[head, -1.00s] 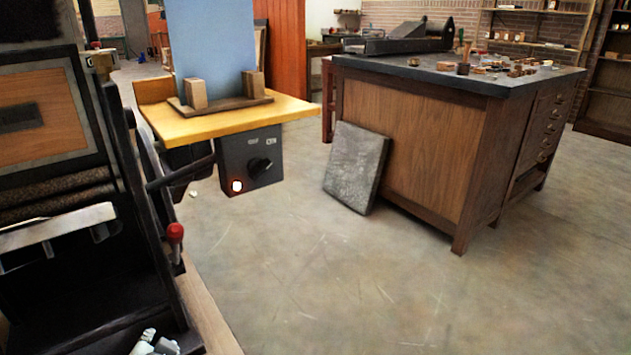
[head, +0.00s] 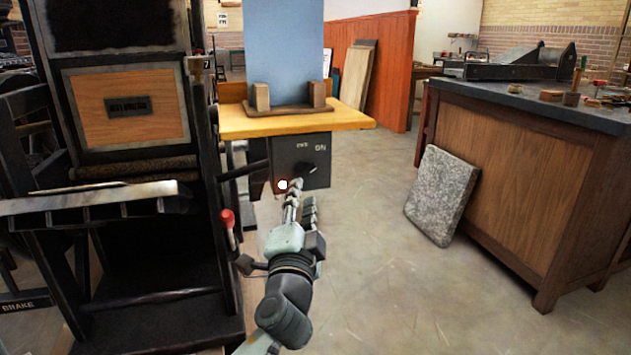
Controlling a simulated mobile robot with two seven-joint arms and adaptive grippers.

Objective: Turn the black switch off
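The black switch (head: 310,170) is a round knob on the front of a dark control box (head: 322,178) under a yellow wooden shelf. Two small labels sit above it; the right one reads ON. Its pointer seems to lean right, toward ON, but is small. A white lamp with a red rim (head: 283,184) glows at the box's lower left. My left gripper (head: 300,196) is just below and in front of the box, fingers pointing up toward it. Its two fingers stand apart with nothing visible between them. I cannot tell whether they touch the box. My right gripper is not in view.
A black hand press (head: 150,260) with a red-tipped lever (head: 227,218) stands close on the left. The yellow shelf (head: 345,122) overhangs the box. A grey stone slab (head: 442,195) leans on a wooden cabinet (head: 520,180) at right. The floor between is clear.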

